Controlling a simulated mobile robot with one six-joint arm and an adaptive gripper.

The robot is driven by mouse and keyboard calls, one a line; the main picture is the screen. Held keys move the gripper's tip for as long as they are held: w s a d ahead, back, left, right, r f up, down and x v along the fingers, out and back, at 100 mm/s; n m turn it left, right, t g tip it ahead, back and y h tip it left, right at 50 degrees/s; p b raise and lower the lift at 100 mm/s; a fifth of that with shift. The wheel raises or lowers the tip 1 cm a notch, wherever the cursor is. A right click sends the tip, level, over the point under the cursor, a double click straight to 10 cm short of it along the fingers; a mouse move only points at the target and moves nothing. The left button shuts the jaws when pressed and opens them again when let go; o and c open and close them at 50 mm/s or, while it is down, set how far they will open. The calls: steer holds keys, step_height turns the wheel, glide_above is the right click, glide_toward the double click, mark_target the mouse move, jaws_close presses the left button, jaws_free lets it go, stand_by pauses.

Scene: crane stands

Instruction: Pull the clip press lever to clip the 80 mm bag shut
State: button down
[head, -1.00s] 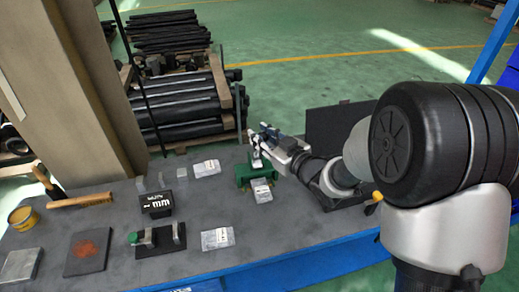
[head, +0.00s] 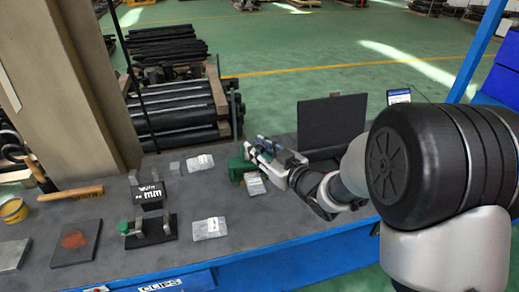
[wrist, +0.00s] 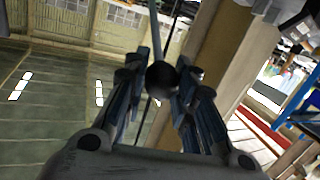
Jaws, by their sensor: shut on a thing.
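The green clip press (head: 238,168) stands on the bench, partly hidden behind my gripper (head: 262,147). A clear bag with a white label (head: 255,185) lies at its front; its size marking is too small to read. In the wrist view the two fingers of my gripper (wrist: 163,80) are closed around a dark round knob (wrist: 162,76), which appears to be the end of the press lever. The rest of the lever is hidden in the head view. I cannot tell whether a clip is on the bag.
Other bags lie at the front (head: 209,228) and back (head: 200,162) of the bench.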

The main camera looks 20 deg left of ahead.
steer(key=shift+s+f, duration=0.15)
steer(key=c, duration=1.3)
jaws_free()
steer(key=v, duration=1.2)
